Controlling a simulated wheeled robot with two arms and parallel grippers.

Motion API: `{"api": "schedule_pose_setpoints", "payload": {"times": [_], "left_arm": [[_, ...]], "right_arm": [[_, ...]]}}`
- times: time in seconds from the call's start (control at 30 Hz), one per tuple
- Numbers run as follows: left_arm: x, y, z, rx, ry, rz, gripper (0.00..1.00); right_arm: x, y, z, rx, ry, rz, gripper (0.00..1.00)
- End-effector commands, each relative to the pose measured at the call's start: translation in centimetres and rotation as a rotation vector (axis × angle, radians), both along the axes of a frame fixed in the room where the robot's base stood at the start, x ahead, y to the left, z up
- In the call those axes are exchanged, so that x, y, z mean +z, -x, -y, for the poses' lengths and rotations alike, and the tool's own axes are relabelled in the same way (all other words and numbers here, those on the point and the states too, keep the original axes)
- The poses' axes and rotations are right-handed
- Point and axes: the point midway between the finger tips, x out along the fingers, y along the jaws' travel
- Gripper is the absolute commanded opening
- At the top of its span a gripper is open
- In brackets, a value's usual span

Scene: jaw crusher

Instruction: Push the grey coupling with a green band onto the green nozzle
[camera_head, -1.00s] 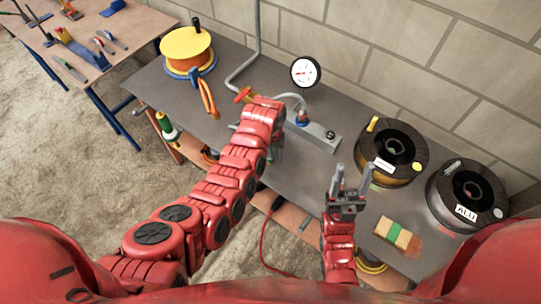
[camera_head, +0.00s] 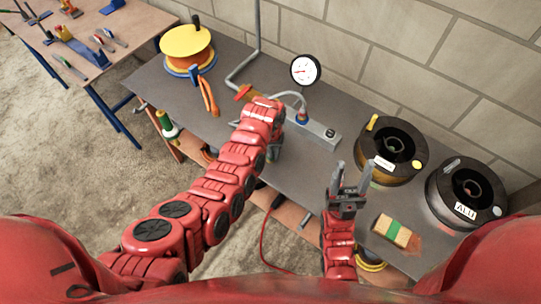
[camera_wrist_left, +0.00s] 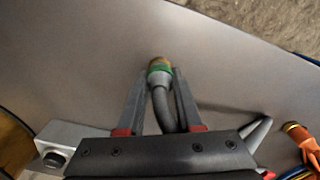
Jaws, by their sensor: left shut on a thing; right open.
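The grey coupling with a green band (camera_wrist_left: 159,73) is between the fingers of my left gripper (camera_wrist_left: 160,82) in the left wrist view. The gripper is shut on it. A brass-coloured end shows beyond the band, over the grey bench top, and a grey hose bends back from the coupling. In the head view my left arm's wrist hides the coupling. I cannot make out a green nozzle clearly in either view. My right gripper (camera_head: 350,179) is open and empty above the front of the bench.
A grey block (camera_head: 317,132) and a round gauge (camera_head: 305,70) stand right of my left wrist. A green-and-white item (camera_head: 168,125) is by the left edge.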

Motion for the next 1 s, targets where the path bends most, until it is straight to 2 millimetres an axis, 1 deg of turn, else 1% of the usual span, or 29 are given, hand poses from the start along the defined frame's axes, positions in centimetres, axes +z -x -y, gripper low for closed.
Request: {"api": "schedule_pose_setpoints", "payload": {"times": [0.27, 0.47, 0.57, 0.63, 0.7, 0.77, 0.9, 0.93, 1.0], "left_arm": [[0.0, 0.0, 0.0, 0.0, 0.0, 0.001, 0.0], [0.5, -0.1, 0.1, -0.001, 0.001, 0.003, 0.0], [1.2, -0.1, 0.1, 0.001, 0.001, 0.005, 0.0], [1.9, -0.1, 0.0, 0.001, 0.001, 0.005, 0.0], [3.1, -0.2, 0.1, 0.001, 0.004, 0.008, 0.0], [3.3, 0.8, -0.2, 0.0, 0.003, 0.004, 0.0], [3.6, 2.9, -1.0, 0.001, 0.003, 0.002, 0.0], [4.6, 3.7, -1.3, 0.002, 0.003, 0.0, 0.0], [4.9, 5.5, -2.0, 0.004, 0.003, -0.005, 0.0]], "right_arm": [[-0.1, 0.0, 0.0, 0.0, 0.0, 0.0, 0.55], [-0.5, 0.0, 0.0, 0.0, 0.0, 0.0, 0.55], [-1.1, 0.0, 0.0, 0.0, 0.0, 0.0, 0.55], [-1.8, 0.0, 0.0, 0.0, 0.0, 0.0, 0.55], [-2.7, 0.0, 0.0, 0.0, 0.0, 0.0, 0.55], [-2.6, 0.0, 0.0, 0.0, 0.0, 0.0, 0.55], [-2.9, 0.0, 0.0, 0.0, 0.0, 0.0, 0.55], [-1.2, 0.0, 0.0, 0.0, 0.0, -0.001, 0.55], [0.2, 0.0, 0.0, 0.0, 0.0, 0.001, 0.55]]}}
